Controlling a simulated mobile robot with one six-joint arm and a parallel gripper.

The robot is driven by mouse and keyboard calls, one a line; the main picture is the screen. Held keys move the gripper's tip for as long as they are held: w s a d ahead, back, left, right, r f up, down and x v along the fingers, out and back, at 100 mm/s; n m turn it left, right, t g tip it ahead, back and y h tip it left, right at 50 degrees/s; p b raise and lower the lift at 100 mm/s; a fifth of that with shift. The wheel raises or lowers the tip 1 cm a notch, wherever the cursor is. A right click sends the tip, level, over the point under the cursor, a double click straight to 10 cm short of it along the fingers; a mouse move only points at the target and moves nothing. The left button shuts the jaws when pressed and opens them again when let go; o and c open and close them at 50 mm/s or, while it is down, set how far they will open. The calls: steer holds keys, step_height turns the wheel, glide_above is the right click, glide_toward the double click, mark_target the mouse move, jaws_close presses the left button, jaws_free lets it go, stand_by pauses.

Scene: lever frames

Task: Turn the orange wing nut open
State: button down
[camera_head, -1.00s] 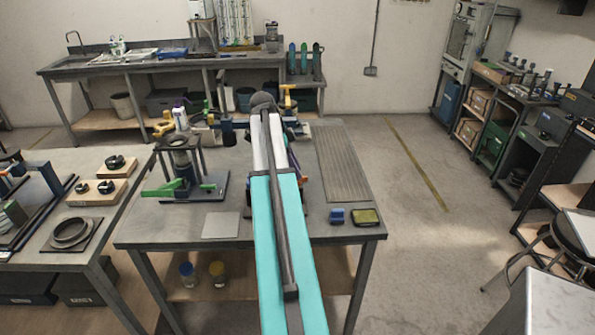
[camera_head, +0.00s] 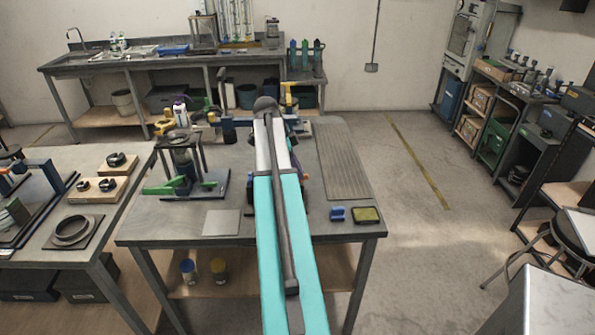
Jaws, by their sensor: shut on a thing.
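My teal and white arm reaches away over the middle of the central workbench (camera_head: 270,232), and its dark rounded joint is at the far end. My gripper is hidden behind the arm, so its fingers and whatever is between them do not show. I cannot make out an orange wing nut. Yellow-orange parts show at the bench's far edge: one on the left (camera_head: 164,126) and an upright one (camera_head: 289,97) just right of the arm's far end. I cannot tell whether either belongs to the wing nut.
A dark stand with green levers (camera_head: 186,166) is left of my arm. A grey plate (camera_head: 221,222), a blue block (camera_head: 337,214) and a yellow-topped box (camera_head: 367,215) lie near the front edge. A ribbed mat (camera_head: 342,160) covers the right side. Floor is open to the right.

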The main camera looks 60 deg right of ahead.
steer(key=shift+a+n, duration=0.1)
steer(key=shift+n, duration=0.2)
steer(key=n, duration=0.1)
steer(key=n+b, duration=0.1)
steer(key=n+t, duration=0.1)
steer(key=shift+s+a+f+h, duration=0.15)
steer(key=shift+s+h, duration=0.1)
steer(key=shift+h, duration=0.15)
steer(key=n+t, duration=0.1)
steer(key=n, duration=0.1)
steer(key=n+t+b, duration=0.1)
steer(key=n, duration=0.2)
steer(key=shift+s+h, duration=0.15)
steer(key=shift+h, duration=0.25)
steer(key=n, duration=0.2)
steer(key=n+t, duration=0.1)
steer(key=n, duration=0.1)
steer(key=shift+s+t, duration=0.1)
steer(key=shift+t, duration=0.2)
steer(key=shift+s+n+t+y+p, duration=0.15)
steer(key=shift+n+t, duration=0.3)
steer(key=shift+n, duration=0.85)
steer(key=shift+w+n+t+y+p, duration=0.2)
steer(key=shift+n+t, duration=0.25)
steer(key=shift+n, duration=0.85)
steer(key=c, duration=1.8)
jaws_free()
steer(key=shift+s, duration=0.2)
steer(key=shift+c, duration=0.2)
